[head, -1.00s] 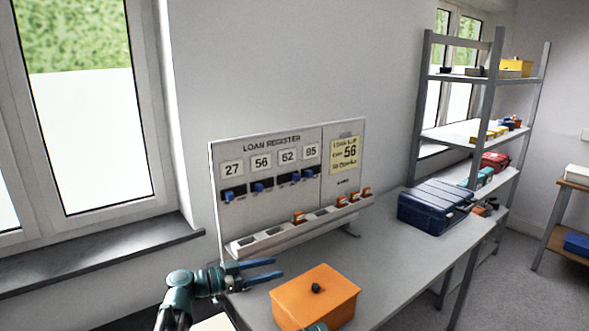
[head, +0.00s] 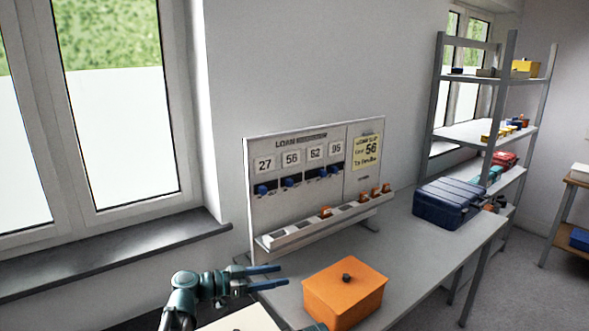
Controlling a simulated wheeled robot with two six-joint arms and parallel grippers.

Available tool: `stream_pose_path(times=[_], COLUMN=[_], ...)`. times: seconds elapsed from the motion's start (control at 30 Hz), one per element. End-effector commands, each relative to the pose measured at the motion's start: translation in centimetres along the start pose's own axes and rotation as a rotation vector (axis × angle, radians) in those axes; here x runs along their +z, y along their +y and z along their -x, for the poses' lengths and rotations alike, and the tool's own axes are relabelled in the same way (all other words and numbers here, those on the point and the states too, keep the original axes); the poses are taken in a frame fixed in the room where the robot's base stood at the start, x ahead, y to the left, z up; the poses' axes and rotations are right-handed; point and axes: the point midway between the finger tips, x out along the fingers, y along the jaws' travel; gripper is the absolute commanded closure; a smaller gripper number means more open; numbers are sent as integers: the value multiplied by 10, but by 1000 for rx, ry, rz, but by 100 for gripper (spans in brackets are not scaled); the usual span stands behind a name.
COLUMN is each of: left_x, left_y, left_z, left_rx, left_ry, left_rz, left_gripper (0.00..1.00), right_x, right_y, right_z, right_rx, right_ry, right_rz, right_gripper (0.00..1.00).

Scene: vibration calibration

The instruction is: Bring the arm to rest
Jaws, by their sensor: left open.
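My left gripper (head: 262,278) is open and empty, its two blue fingers pointing right over the left end of the grey table (head: 418,250). It is left of the orange box (head: 343,292), apart from it, and in front of the loan register board (head: 315,180). The board carries number cards 27, 56, 62 and 95 with blue pieces beneath them, and a yellow slip (head: 367,152) reading 56. A slotted ledge (head: 300,233) below holds several orange pieces.
A dark blue case (head: 447,203) stands at the table's far right end. A grey shelf rack (head: 487,128) with boxes is behind it. A window sill (head: 120,258) runs along the left wall. The table between the orange box and the blue case is clear.

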Motion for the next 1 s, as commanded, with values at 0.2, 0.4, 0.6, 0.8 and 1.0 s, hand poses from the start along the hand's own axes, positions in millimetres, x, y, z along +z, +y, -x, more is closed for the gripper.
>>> stream_pose_path(times=[0.2,0.4,0.6,0.8,1.0], left_x=[24,61,114,178,206], left_y=[26,63,114,171,193], left_z=[-15,-31,-36,-9,30], left_rx=[43,81,73,-113,-398], left_ry=[-116,-303,-601,-1031,-1294], left_rz=[77,195,356,535,608], left_gripper=[38,38,38,38,38], right_x=[0,0,0,0,0], right_y=[0,0,0,0,0], right_z=[0,0,0,0,0], right_rx=[0,0,0,0,0], right_ry=[0,0,0,0,0], right_rz=[0,0,0,0,0], right_gripper=[0,0,0,0,0])
